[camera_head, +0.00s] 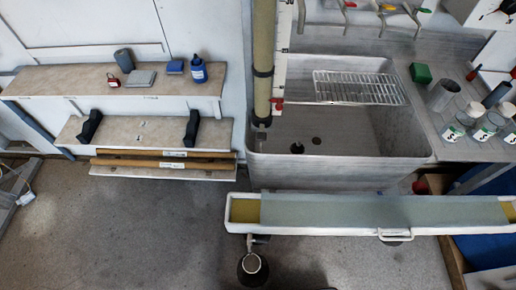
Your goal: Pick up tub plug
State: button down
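Inside the grey metal tub (350,165), two small dark spots lie on the floor. One is a round dark spot (297,148); the other is a smaller dark piece (316,141) just to its right and slightly farther back. They are too small to tell which is the tub plug and which is the drain hole. My gripper is not in view.
A wire rack (358,88) spans the tub's back right. A tall tan pipe (263,60) stands at its left end. A long white trough (395,231) crosses in front. Shelves (60,82) stand left. Jars and a green box (420,73) sit right.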

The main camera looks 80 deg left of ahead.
aim_at(298, 147)
jog(key=k, duration=1.5)
jog(key=u, duration=1.8)
jog(key=i, duration=0.5)
jog(key=z, duration=1)
jog(key=k, duration=0.85)
jog(key=u, duration=0.45)
jog(key=i, duration=1)
